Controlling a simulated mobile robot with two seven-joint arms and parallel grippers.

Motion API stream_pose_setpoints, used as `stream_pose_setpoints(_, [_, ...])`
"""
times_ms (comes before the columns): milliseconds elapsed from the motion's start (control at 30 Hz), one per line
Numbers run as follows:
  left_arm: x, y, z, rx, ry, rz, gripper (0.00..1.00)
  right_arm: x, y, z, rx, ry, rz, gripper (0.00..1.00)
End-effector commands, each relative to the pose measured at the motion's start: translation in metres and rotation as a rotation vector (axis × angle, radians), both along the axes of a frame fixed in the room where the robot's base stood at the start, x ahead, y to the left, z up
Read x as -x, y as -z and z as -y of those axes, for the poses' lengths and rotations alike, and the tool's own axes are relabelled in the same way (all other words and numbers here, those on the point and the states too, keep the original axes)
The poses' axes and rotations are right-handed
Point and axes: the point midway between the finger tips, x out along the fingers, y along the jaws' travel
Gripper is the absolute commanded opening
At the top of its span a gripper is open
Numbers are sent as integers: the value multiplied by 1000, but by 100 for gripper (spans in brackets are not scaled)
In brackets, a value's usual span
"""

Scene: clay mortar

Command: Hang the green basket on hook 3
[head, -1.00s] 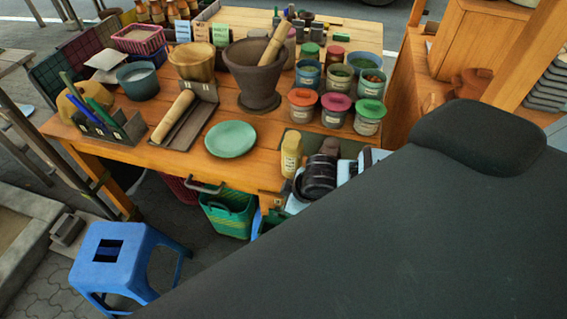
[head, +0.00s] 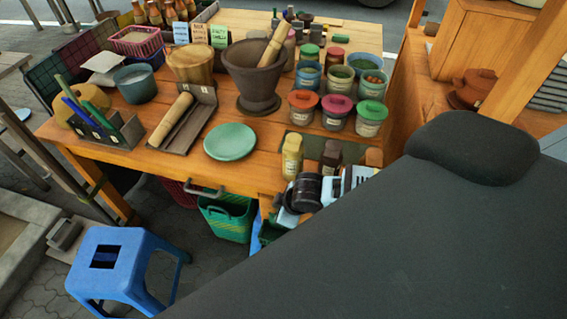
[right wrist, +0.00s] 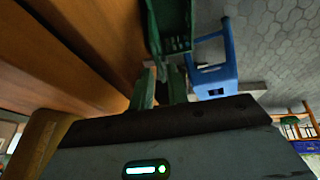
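A green basket (head: 228,218) with lattice walls is below the front edge of the wooden table; what holds it up is hidden. A green basket wall also shows in the right wrist view (right wrist: 172,25), beyond my fingers. My right gripper (right wrist: 160,76) is open, its two greenish fingers apart with a dark gap between them and no held thing visible. In the head view my black and white right wrist (head: 318,188) is at the table's front edge, right of the basket; its fingers are hard to make out. No numbered hook is readable. My left gripper is not in view.
A blue stool (head: 118,262) stands on the paving at lower left. A metal bar handle (head: 205,191) is on the table's front edge. A red basket (head: 185,194) is partly hidden beneath. Jars, a mortar (head: 258,75) and a green plate (head: 230,141) crowd the tabletop.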

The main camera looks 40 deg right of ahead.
Motion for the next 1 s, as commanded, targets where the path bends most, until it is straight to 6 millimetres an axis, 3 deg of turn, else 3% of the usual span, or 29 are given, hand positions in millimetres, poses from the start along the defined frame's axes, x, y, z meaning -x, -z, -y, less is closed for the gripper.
stream_pose_setpoints(367, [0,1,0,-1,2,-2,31,-2,3,-1,0,-1,2,16])
stream_pose_setpoints(500, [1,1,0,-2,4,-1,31,-2,3,0,0,-1,2,0])
stream_pose_setpoints(1000, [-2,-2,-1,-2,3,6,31,-4,2,4,1,2,4,0])
